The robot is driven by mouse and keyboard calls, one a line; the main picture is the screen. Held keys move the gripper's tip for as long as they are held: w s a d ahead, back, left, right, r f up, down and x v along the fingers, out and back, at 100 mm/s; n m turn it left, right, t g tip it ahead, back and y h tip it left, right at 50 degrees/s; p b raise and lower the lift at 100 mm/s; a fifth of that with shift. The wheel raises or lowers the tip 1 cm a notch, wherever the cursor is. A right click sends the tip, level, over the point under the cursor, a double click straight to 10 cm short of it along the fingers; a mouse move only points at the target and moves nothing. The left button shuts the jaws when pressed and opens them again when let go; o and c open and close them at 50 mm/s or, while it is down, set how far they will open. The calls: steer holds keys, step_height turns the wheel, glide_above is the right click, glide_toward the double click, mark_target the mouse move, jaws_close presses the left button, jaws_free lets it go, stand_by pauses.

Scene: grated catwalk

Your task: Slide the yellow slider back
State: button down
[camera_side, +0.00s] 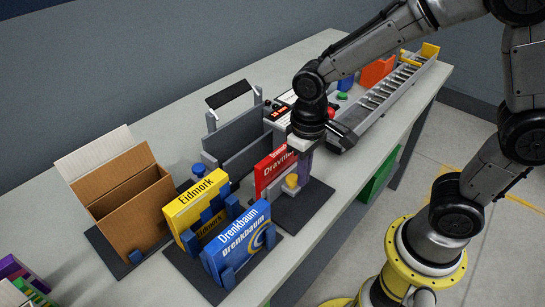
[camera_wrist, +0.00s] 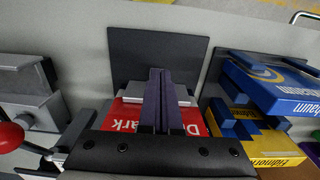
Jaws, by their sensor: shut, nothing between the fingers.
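My gripper (camera_side: 304,170) is shut and empty, its purple-grey fingers pointing down beside the red box (camera_side: 272,168). In the wrist view the fingers (camera_wrist: 161,100) lie together over the middle of the red box (camera_wrist: 128,116), hiding part of it; I cannot tell whether they touch it. Another yellow piece (camera_side: 430,51) stands at the far end of the long grey rail (camera_side: 385,93). I cannot tell for certain which is the slider. Neither shows in the wrist view.
A yellow box (camera_side: 188,203) and a blue box (camera_side: 240,240) stand in blue holders at the front. An open cardboard box (camera_side: 125,190) is at left. A grey panel with a handle (camera_side: 235,130) stands behind my gripper. A red knob (camera_wrist: 11,137) is at left in the wrist view.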

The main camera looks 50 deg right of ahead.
steer(key=shift+s, duration=0.15)
stand_by(0.3)
steer(key=shift+r, duration=3)
steer(key=s+d+r+m+t, duration=0.1)
steer(key=s+d+r+t, duration=0.3)
steer(key=r, duration=0.3)
steer(key=s+d+n+t, duration=0.1)
steer(key=s+d, duration=0.2)
steer(key=s, duration=0.4)
steer(key=shift+s+f+t, duration=0.2)
steer(key=shift+s+t, duration=0.05)
steer(key=shift+t, duration=0.05)
